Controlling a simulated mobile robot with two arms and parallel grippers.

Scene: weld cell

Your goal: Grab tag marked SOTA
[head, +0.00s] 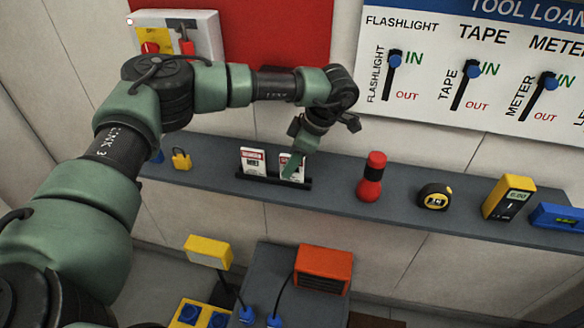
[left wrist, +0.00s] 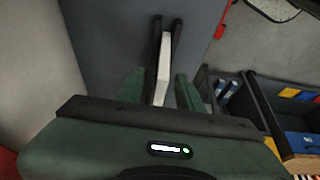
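Two white tags with red headers stand upright in a black rack (head: 262,178) on the grey shelf. They are the left tag (head: 253,161) and the right tag (head: 287,161). The names on them are too small to read, so I cannot tell which is marked SOTA. My left gripper (head: 292,168) reaches down at the right tag and partly covers it. In the left wrist view, a white tag (left wrist: 164,58) shows nearly edge-on between the fingers of my left gripper (left wrist: 160,88), with a gap on each side. My right gripper is not in view.
On the shelf (head: 334,180) stand a yellow padlock (head: 181,159) to the left and a red flashlight (head: 371,177), tape measure (head: 435,197) and yellow meter (head: 508,198) to the right. A tool loan board (head: 480,70) hangs behind.

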